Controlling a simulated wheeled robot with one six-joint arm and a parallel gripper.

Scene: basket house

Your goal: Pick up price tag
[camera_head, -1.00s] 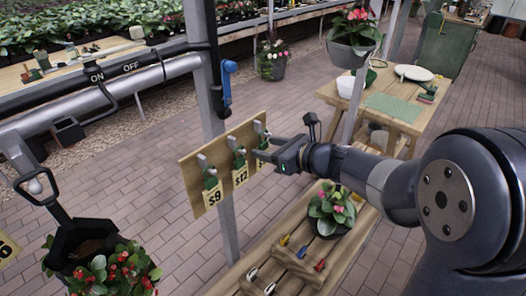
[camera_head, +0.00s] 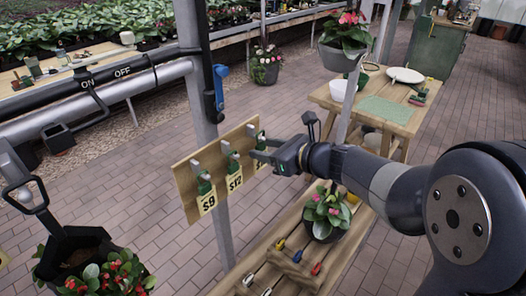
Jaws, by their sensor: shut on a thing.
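A wooden board (camera_head: 183,188) on a grey post holds price tags on hooks. The left tag reads $9 (camera_head: 207,201) and the middle tag reads $12 (camera_head: 235,180); both are yellow with green tops. A third tag (camera_head: 260,165) at the right end is mostly hidden behind my gripper, and its number cannot be read. My gripper (camera_head: 257,153) reaches in from the right and is shut on the third tag's green top. This tag still appears close against the board at its hook.
A wooden bench (camera_head: 345,262) below carries a potted pink flower (camera_head: 327,212) and small coloured tools. A black planter (camera_head: 75,250) hangs at lower left. A hanging pot (camera_head: 343,58) and a wooden table (camera_head: 395,122) stand behind my arm. Brick floor is clear at centre left.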

